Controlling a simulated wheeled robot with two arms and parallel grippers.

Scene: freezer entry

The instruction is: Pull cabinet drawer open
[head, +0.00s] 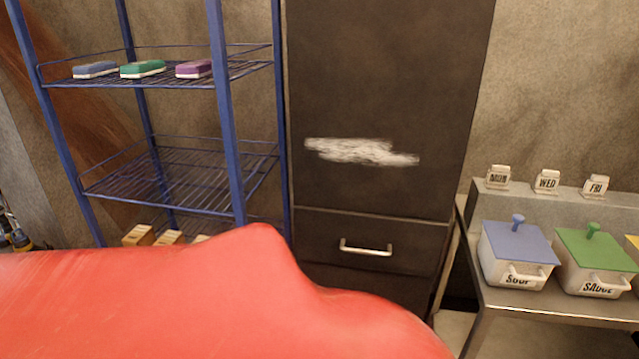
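A tall dark cabinet (390,70) stands in the middle of the head view, with a white smear across its upper front. Below that panel is a drawer (325,226) with a pale metal bar handle (366,250). The drawer front looks flush with the cabinet, so it appears shut. Another dark panel lies under it, partly hidden by a large red shape close to the camera. Neither of my grippers can be made out in this view, and nothing is seen touching the handle.
On the right, a metal counter (545,304) holds a blue-lidded pot (518,245), a green-lidded pot (594,250) and day-labelled blocks (547,182).

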